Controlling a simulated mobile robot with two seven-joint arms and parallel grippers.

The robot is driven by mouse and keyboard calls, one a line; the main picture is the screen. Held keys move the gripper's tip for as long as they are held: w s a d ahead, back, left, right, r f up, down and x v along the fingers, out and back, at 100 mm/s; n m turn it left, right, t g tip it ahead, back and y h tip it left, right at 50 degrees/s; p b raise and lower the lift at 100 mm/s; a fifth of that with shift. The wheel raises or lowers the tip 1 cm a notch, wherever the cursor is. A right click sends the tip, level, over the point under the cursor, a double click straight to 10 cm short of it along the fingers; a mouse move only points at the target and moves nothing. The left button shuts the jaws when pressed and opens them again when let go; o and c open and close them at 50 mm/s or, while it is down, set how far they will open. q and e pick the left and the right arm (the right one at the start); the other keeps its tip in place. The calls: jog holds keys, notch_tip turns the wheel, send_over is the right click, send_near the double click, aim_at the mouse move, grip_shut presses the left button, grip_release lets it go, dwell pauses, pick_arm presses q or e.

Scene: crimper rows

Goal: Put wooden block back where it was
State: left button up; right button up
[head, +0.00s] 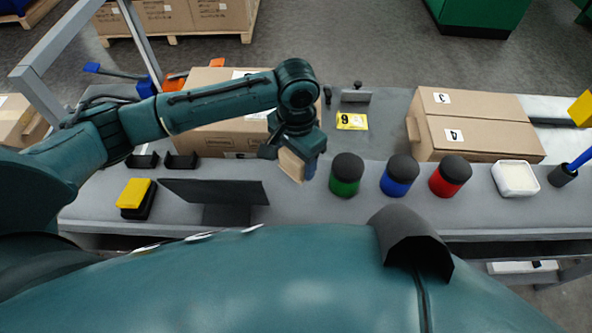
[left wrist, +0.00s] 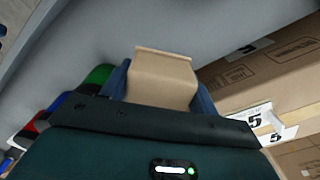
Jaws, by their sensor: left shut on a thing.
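The wooden block (head: 291,165) is pale tan and box-shaped. My left gripper (head: 298,160) is shut on it and holds it tilted over the bench, just left of the green canister, in the head view. The left wrist view shows the block (left wrist: 160,80) between the two blue fingers of my left gripper (left wrist: 158,88). Whether the block touches the bench cannot be told. My right gripper is not in view.
A green canister (head: 345,175), a blue one (head: 399,176) and a red one (head: 450,177) stand in a row. Cardboard boxes (head: 215,130) (head: 480,125) stand behind. A yellow card (head: 351,121) lies behind.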

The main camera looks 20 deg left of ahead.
aim_at(296, 171)
pick_arm(q)
notch_tip(296, 171, down, 4)
jog(key=shift+f, duration=0.2)
jog(key=shift+f, duration=0.1)
jog(key=o, duration=0.9)
notch_tip(296, 171, up, 12)
jog(key=shift+r+p, duration=0.1)
jog(key=shift+p, duration=0.25)
jog(key=shift+s+d, duration=0.1)
jog(key=shift+s, duration=0.05)
